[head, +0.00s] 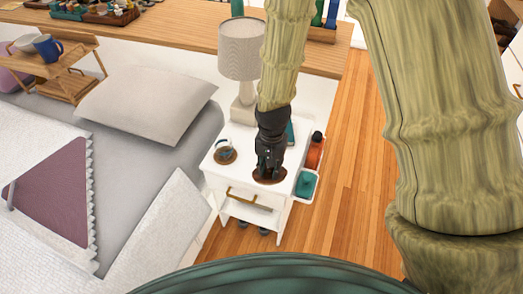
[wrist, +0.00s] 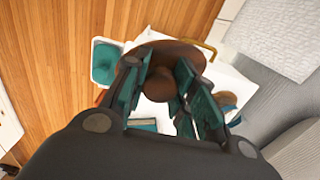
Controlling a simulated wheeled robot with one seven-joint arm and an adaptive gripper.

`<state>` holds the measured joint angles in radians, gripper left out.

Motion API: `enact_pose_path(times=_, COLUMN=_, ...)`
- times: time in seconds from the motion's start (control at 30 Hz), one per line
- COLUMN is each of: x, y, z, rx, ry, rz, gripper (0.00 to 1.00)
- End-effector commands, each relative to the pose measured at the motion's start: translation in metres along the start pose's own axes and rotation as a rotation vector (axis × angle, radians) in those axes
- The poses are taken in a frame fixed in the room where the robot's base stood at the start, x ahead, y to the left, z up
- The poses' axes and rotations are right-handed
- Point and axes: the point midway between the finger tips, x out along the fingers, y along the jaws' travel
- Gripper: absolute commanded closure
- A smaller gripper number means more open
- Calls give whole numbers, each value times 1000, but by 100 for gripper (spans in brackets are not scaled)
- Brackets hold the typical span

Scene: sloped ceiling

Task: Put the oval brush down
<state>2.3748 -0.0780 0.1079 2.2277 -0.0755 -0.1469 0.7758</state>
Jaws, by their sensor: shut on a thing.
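The oval brush (wrist: 188,52) is brown with a rounded grip, and shows between the teal finger pads of my gripper (wrist: 160,90) in the wrist view. In the head view my gripper (head: 268,168) points down over the front right of the white nightstand (head: 241,188). The brush (head: 268,177) shows there as a brown oval under the fingertips, at the level of the nightstand top. My gripper is shut on the brush. I cannot tell whether the brush touches the top; the fingers partly hide it.
A mug on a brown coaster (head: 226,157) stands left on the nightstand, a lamp (head: 241,52) behind. A teal book (wrist: 143,124) lies near the gripper. The bed is left; wooden floor is right.

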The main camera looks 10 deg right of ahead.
Motion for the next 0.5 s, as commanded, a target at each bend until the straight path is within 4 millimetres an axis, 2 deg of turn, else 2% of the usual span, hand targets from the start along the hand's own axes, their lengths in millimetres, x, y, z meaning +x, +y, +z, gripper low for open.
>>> enact_pose_path(times=0.03, x=16, y=1, z=4, rx=49, ry=2, rz=0, gripper=100)
enact_pose_path(times=0.2, x=34, y=6, z=18, rx=229, ry=3, rz=0, gripper=100)
enact_pose_path(times=0.5, x=51, y=12, z=35, rx=435, ry=7, rz=2, gripper=100)
